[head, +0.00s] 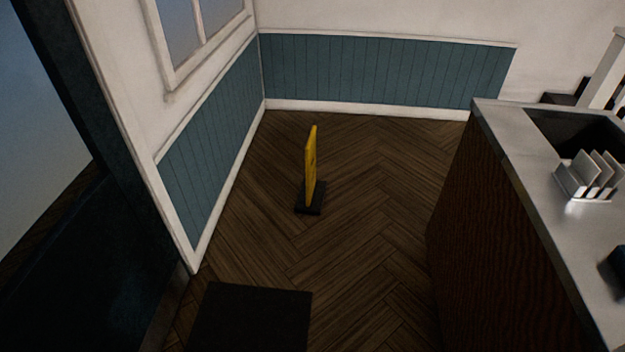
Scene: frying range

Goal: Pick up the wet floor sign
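The yellow wet floor sign (310,168) stands upright on a dark base on the wooden floor, near the middle of the head view. I see it nearly edge-on, so its face is hardly visible. Nothing touches it. Neither of my grippers is in view.
A counter (490,120) with a metal top and dark wood side stands on the right, holding a small rack (590,178). A dark mat (250,318) lies on the floor in front. A blue-panelled wall (380,70) closes the back. The floor (370,230) around the sign is clear.

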